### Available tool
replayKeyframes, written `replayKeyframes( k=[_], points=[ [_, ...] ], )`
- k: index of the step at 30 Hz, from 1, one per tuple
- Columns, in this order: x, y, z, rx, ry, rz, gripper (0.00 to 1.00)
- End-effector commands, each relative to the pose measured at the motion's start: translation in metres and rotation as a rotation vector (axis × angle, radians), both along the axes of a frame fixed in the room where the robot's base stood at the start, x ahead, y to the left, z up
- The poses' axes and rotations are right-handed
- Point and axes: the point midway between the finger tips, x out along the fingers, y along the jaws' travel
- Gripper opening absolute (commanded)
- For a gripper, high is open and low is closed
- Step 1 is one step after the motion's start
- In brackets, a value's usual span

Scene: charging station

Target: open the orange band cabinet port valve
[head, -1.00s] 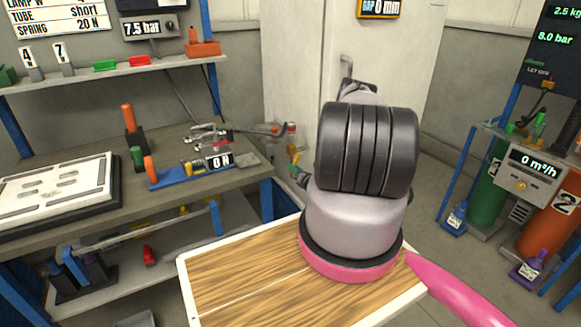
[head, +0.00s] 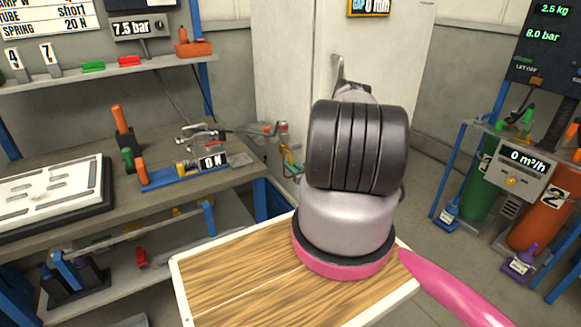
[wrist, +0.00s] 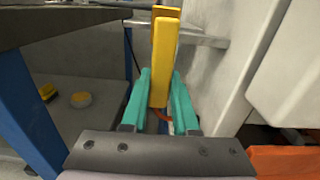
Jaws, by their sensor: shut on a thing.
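In the wrist view my gripper (wrist: 161,88) has its two teal jaws closed on an upright yellow bar (wrist: 165,55). The bar rises well past the jaw tips, with a second, darker yellow piece (wrist: 167,12) behind its top. A small orange-red strip (wrist: 163,115) shows low between the jaws; I cannot tell whether it is the orange band. In the head view the jaws (head: 291,163) show in part beside the pale cabinet (head: 290,60), left of my arm. Most of the gripper and the valve's body are hidden there.
A workbench (head: 75,145) with a clamp fixture (head: 200,140) stands left of the cabinet. A blue bench leg (wrist: 30,125) is close on the left in the wrist view.

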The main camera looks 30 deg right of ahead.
Motion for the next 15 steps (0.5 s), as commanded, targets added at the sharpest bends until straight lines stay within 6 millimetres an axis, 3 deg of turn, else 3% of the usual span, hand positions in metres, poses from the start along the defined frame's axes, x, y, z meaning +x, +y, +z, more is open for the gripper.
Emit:
replayKeyframes(
  k=[10,11,12,13,15],
  points=[
    [-0.0016,-0.0019,-0.0015,-0.006,0.004,-0.002,0.00],
    [-0.0015,-0.0020,-0.0014,-0.006,0.004,-0.002,0.35],
    [-0.0015,-0.0020,-0.0014,-0.006,0.004,-0.002,0.51],
    [-0.0014,-0.0019,-0.0013,-0.006,0.003,-0.002,0.57],
    [-0.0011,-0.0016,-0.0010,-0.005,0.003,-0.002,0.57]
  ],
)
